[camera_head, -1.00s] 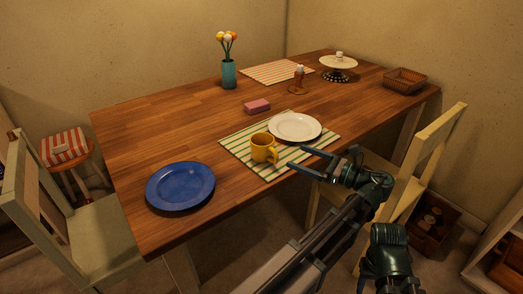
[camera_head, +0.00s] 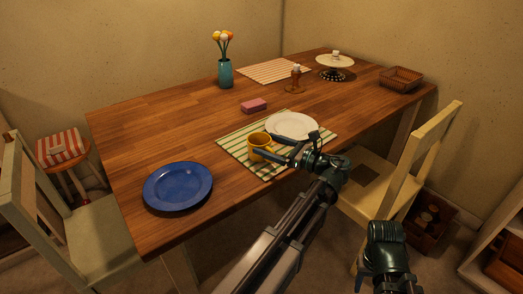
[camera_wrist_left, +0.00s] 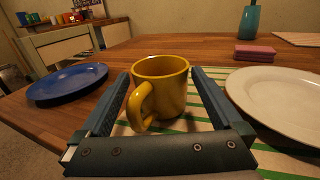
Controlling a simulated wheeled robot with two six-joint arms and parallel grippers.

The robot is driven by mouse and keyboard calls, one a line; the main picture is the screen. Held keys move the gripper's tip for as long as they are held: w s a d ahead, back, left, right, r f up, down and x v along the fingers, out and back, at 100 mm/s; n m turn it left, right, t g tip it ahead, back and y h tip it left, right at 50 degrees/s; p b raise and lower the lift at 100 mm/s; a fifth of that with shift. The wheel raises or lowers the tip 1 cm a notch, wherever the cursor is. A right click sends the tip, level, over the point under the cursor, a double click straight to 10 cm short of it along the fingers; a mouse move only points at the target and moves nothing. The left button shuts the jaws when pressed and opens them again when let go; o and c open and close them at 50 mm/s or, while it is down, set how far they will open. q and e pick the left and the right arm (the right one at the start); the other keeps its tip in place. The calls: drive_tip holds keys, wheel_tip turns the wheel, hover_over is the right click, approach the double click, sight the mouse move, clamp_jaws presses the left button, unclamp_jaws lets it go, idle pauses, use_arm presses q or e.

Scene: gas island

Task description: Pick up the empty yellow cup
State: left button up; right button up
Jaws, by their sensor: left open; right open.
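The yellow cup (camera_head: 259,140) stands upright on the green-striped placemat (camera_head: 232,147), at the left of the white plate. My left gripper (camera_head: 262,144) is open, with its fingers on either side of the cup. In the left wrist view the cup (camera_wrist_left: 166,88) sits between the two open fingers, its handle toward the gripper's palm. The visible inside of the cup is plain yellow; its bottom is hidden. I cannot tell whether the fingers touch the cup.
A white plate (camera_head: 292,124) lies close beside the left gripper. A blue plate (camera_head: 178,186) is at the table's left front, and a pink sponge (camera_head: 254,105) lies behind the placemat. A teal vase (camera_head: 225,74) stands farther back. A cream chair (camera_head: 426,150) is at right.

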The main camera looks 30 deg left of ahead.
use_arm(q)
drive_tip(key=a, duration=0.2)
drive_tip(key=shift+a, duration=0.35)
drive_tip(key=c, duration=1.3)
drive_tip(key=shift+o, duration=0.2)
drive_tip(key=shift+r, duration=0.1)
use_arm(e)
drive_tip(key=shift+r, duration=0.1)
